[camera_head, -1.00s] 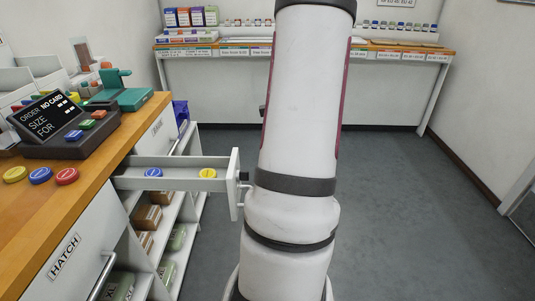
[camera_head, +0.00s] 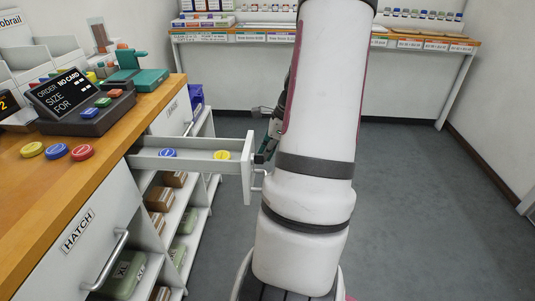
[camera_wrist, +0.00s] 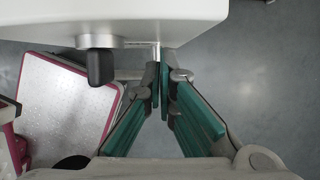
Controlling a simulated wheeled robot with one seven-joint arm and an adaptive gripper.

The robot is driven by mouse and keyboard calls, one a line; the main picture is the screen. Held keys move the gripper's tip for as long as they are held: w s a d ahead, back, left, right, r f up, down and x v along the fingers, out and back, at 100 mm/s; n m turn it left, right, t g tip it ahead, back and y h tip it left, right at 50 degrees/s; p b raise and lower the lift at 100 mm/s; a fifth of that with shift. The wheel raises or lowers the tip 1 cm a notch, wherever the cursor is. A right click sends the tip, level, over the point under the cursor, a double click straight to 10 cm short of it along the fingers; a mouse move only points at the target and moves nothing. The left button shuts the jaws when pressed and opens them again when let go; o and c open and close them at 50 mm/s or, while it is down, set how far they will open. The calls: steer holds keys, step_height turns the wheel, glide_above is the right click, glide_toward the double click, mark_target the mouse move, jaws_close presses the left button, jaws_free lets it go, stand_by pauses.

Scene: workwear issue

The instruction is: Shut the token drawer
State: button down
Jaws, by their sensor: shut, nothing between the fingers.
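The token drawer (camera_head: 190,158) stands pulled out from the counter's side in the head view. A blue token (camera_head: 168,153) and a yellow token (camera_head: 222,155) lie in it. Its pale front panel (camera_head: 248,168) faces right, with a metal handle on its outer side. My gripper (camera_head: 262,156) is just outside this panel, partly hidden by my arm. In the wrist view my gripper (camera_wrist: 162,88) is shut and empty, its teal fingers together close to a pale panel (camera_wrist: 120,18) with a dark knob. I cannot tell whether the fingertips touch it.
The wooden counter (camera_head: 70,185) carries the order display (camera_head: 68,90) and several coloured discs. Shelves with boxes (camera_head: 160,198) and green packs lie below the drawer. A hatch handle (camera_head: 110,262) juts out at lower left. Grey floor (camera_head: 410,200) is free at the right.

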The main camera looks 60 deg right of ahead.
mark_target(173, 147)
steer(key=shift+w, duration=0.1)
steer(key=w+a+p, duration=0.1)
steer(key=w+a, duration=0.3)
steer(key=w, duration=0.6)
steer(key=w+a+p, duration=0.1)
steer(key=w+a, duration=0.3)
steer(key=w, duration=0.6)
steer(key=w+a+p, duration=0.2)
steer(key=w+a, duration=0.2)
steer(key=w, duration=0.6)
steer(key=shift+a, duration=0.3)
steer(key=shift+s, duration=0.15)
steer(key=s, duration=0.1)
steer(key=s+d, duration=0.2)
steer(key=s, duration=0.1)
steer(key=shift+r, duration=0.4)
steer(key=p+v, duration=0.1)
steer(key=v, duration=0.8)
steer(key=shift+r+p, duration=0.1)
steer(key=shift+p, duration=0.25)
